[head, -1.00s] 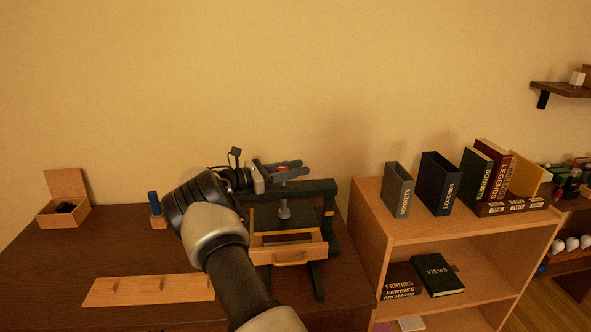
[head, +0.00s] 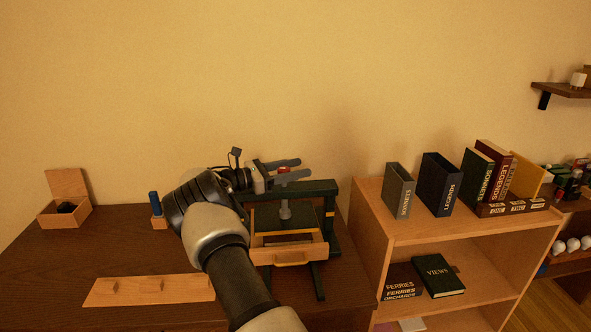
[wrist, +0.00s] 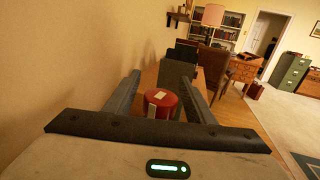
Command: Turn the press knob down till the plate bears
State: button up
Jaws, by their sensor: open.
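The press has a dark green frame (head: 325,188) and stands on the desk. Its red knob (head: 284,170) sits on top, above a grey spindle (head: 285,208) that runs down toward a dark surface; I cannot tell whether the plate bears. My gripper (head: 297,168) is open, with its fingers level at the height of the knob. In the wrist view the red knob (wrist: 161,104) with a pale mark (wrist: 155,97) lies between the two spread fingers, with gaps visible beside it.
A wooden drawer (head: 292,257) stands open under the press. A wooden board with pegs (head: 150,289) and an open box (head: 63,217) lie to the left. A bookcase (head: 470,229) with upright books stands close at right.

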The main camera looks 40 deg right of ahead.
jog(key=shift+a, duration=0.1)
jog(key=v, duration=1.7)
jog(key=shift+p, duration=0.3)
jog(key=shift+a+r, duration=0.1)
jog(key=shift+a, duration=0.05)
